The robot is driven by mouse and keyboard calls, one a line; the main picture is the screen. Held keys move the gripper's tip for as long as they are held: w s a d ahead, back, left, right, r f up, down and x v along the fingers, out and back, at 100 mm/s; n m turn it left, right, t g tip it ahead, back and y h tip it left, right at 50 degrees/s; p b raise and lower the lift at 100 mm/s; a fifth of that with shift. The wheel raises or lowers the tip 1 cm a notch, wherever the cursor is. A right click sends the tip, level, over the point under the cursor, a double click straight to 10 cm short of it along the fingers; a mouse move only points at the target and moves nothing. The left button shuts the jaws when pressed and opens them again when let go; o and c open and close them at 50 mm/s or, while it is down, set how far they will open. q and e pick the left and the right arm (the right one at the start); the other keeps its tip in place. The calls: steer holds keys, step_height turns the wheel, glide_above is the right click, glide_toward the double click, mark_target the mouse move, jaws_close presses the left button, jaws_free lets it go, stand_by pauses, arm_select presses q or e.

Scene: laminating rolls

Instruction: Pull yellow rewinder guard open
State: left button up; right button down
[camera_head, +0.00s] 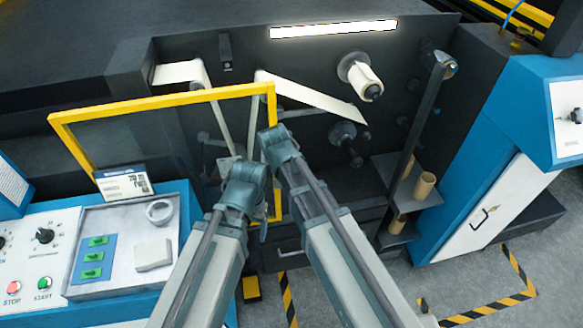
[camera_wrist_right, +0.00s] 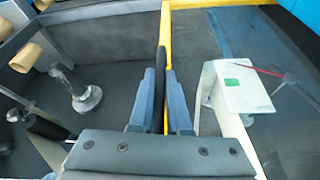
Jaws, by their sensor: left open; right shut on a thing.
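The yellow rewinder guard (camera_head: 160,102) is a yellow-edged frame with a see-through panel, in front of the dark machine in the head view. It stands swung out at an angle, its left end toward the control panel.
A white web (camera_head: 310,95) runs to rollers (camera_head: 362,78) behind. Cardboard cores (camera_head: 424,186) stand on a shelf at right. A control panel (camera_head: 120,250) with buttons and a tray is at lower left. A blue cabinet (camera_head: 500,190) is at right. Striped floor marks lie in front.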

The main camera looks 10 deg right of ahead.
arm_select(q)
steer(key=shift+a, duration=0.15)
arm_select(e)
steer(key=shift+s+a, duration=0.15)
steer(key=shift+a, duration=0.95)
steer(key=c, duration=0.9)
jaws_free()
